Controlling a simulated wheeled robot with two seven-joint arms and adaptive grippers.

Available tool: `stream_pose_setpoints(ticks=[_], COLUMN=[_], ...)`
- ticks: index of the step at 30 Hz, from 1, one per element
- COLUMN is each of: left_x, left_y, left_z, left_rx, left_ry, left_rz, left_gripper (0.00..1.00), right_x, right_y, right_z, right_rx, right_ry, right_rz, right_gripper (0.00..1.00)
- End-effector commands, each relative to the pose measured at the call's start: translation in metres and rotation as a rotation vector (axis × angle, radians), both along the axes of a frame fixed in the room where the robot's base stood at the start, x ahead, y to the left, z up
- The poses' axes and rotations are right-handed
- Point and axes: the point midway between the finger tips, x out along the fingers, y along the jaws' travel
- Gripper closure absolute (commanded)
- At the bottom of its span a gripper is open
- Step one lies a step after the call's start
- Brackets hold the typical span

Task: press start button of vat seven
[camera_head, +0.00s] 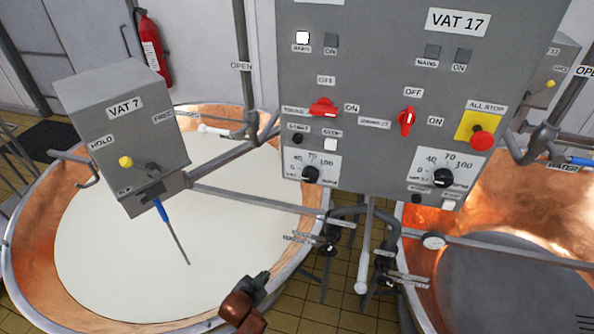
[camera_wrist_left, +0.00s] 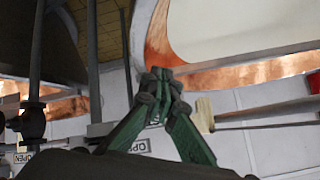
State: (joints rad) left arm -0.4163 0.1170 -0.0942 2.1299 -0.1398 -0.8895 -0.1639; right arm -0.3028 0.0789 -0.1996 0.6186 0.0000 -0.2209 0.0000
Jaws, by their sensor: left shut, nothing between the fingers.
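The grey control panel (camera_head: 375,70) hangs in the middle of the head view. Its left half carries a black button (camera_head: 298,139) under a label that seems to read START, with a white button (camera_head: 330,145) to its right. A grey box labelled VAT 7 (camera_head: 125,107) hangs over the left copper vat (camera_head: 35,220), which is full of white liquid. My left gripper (camera_head: 262,281) is shut and empty, low in front of this vat, below and left of the black button and well apart from it. Its green fingers meet in the left wrist view (camera_wrist_left: 160,76). My right gripper is not in view.
Pipes and valves (camera_head: 335,230) stand between the vats, below the panel. A second copper vat (camera_head: 490,190) is at right. The panel also has red switches (camera_head: 323,107), dials (camera_head: 311,174) and a red stop knob (camera_head: 481,138). A fire extinguisher (camera_head: 153,50) hangs behind.

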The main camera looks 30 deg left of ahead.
Motion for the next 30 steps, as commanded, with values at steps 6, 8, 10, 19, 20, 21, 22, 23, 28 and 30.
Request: stream_pose_setpoints(ticks=[6, 8, 10, 19, 20, 21, 22, 23, 28, 30], left_x=[0.065, 0.077, 0.087, 0.081, 0.077, 0.072, 0.067, 0.063, 0.044, 0.040], left_y=[0.006, 0.005, 0.001, -0.033, -0.038, -0.044, -0.048, -0.052, -0.069, -0.072], left_z=[0.136, 0.175, 0.220, 0.411, 0.426, 0.444, 0.456, 0.467, 0.506, 0.512], left_rx=[0.205, 0.269, 0.349, 0.722, 0.759, 0.802, 0.834, 0.863, 0.974, 0.994], left_ry=[-0.347, -0.441, -0.553, -1.017, -1.056, -1.104, -1.138, -1.168, -1.284, -1.303], left_rz=[-0.104, -0.131, -0.161, -0.258, -0.264, -0.270, -0.275, -0.278, -0.291, -0.292], left_gripper=[1.00, 1.00, 1.00, 1.00, 1.00, 1.00, 1.00, 1.00, 1.00, 1.00], right_x=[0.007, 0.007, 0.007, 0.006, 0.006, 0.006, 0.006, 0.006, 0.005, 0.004], right_y=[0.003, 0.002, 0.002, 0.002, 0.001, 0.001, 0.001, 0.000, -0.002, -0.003], right_z=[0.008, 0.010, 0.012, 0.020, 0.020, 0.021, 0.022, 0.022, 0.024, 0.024], right_rx=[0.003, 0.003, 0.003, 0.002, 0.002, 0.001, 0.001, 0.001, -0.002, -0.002], right_ry=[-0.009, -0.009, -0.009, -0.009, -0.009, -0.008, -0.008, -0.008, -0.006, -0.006], right_rz=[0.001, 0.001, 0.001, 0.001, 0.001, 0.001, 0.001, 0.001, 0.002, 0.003], right_gripper=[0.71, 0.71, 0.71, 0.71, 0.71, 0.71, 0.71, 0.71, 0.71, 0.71])
